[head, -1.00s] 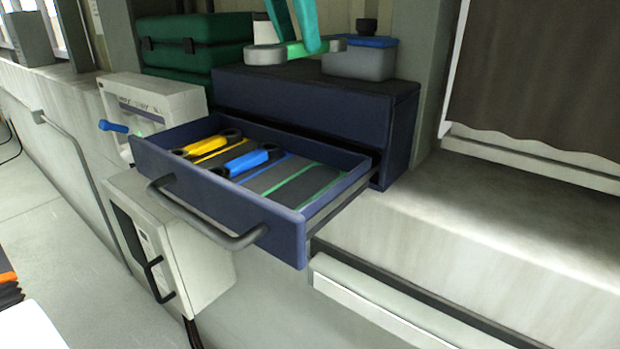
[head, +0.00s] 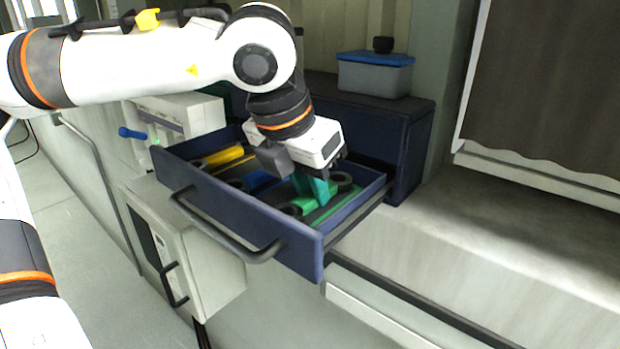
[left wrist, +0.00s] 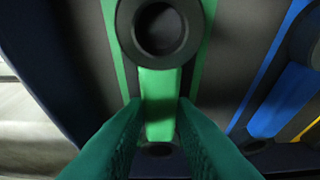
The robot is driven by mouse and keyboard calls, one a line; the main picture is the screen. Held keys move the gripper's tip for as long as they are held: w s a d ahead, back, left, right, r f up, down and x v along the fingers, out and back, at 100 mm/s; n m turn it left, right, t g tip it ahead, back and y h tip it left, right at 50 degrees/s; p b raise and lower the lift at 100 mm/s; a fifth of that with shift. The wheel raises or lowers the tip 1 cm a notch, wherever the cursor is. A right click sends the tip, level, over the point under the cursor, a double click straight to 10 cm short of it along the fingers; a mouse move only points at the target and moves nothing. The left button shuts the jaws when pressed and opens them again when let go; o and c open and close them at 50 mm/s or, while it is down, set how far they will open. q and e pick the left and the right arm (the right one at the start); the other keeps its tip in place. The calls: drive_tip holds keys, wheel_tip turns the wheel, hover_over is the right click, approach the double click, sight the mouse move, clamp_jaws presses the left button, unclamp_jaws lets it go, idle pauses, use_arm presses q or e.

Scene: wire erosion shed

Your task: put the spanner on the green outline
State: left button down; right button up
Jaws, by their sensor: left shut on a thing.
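The green spanner with dark ring ends (head: 291,209) is in the open drawer, in its right part. My left gripper (head: 316,191) points down into the drawer and is shut on the green handle. In the left wrist view the spanner's handle (left wrist: 158,88) runs between the fingers, its large ring at the top. The green outline (left wrist: 112,45) shows as strips on both sides of the spanner, which lies lengthwise between them. In the head view one strip of the outline (head: 336,206) shows beside it. I cannot tell whether the spanner touches the drawer floor. My right gripper is not in view.
The blue drawer (head: 297,257) is pulled out of its cabinet (head: 408,140). A yellow spanner (head: 224,157) and a blue spanner (head: 262,178) lie to the left in the drawer. A grey box with a blue lid (head: 375,78) stands on the cabinet. The bench (head: 480,230) at right is clear.

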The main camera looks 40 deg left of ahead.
use_arm(q)
drive_tip(key=shift+f, duration=0.15)
drive_tip(key=c, duration=1.2)
unclamp_jaws()
drive_tip(key=b+v, duration=0.2)
drive_tip(key=v, duration=1)
drive_tip(key=shift+b, duration=0.3)
drive_tip(key=shift+s, duration=0.1)
